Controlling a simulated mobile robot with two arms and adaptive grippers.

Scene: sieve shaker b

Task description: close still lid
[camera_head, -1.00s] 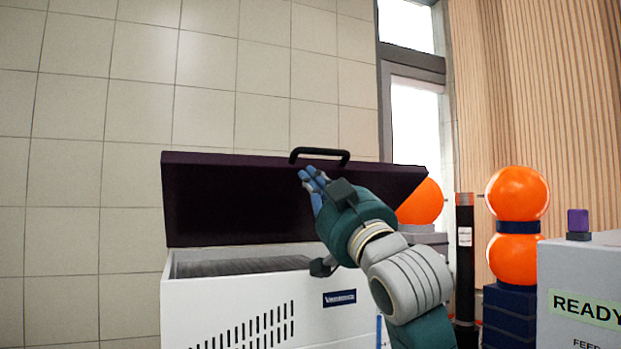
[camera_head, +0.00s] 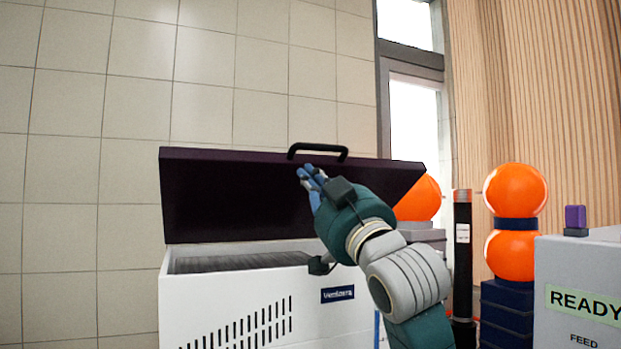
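The still is a white box (camera_head: 240,297) with a vent grille and a blue label on its front. Its dark purple lid (camera_head: 230,196) stands raised at the back, and the opening below it shows a grey inside. A black handle (camera_head: 318,150) sits on the lid's top edge. My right gripper (camera_head: 309,178) is in front of the lid, just below the handle. Its blue fingers point up and look close together; whether they touch the lid I cannot tell. My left gripper is out of view.
A grey machine (camera_head: 580,290) with a READY label and a purple block on top stands at the right. Stacked orange spheres (camera_head: 515,190) and a black post (camera_head: 463,255) stand between it and the still. A tiled wall is behind at left.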

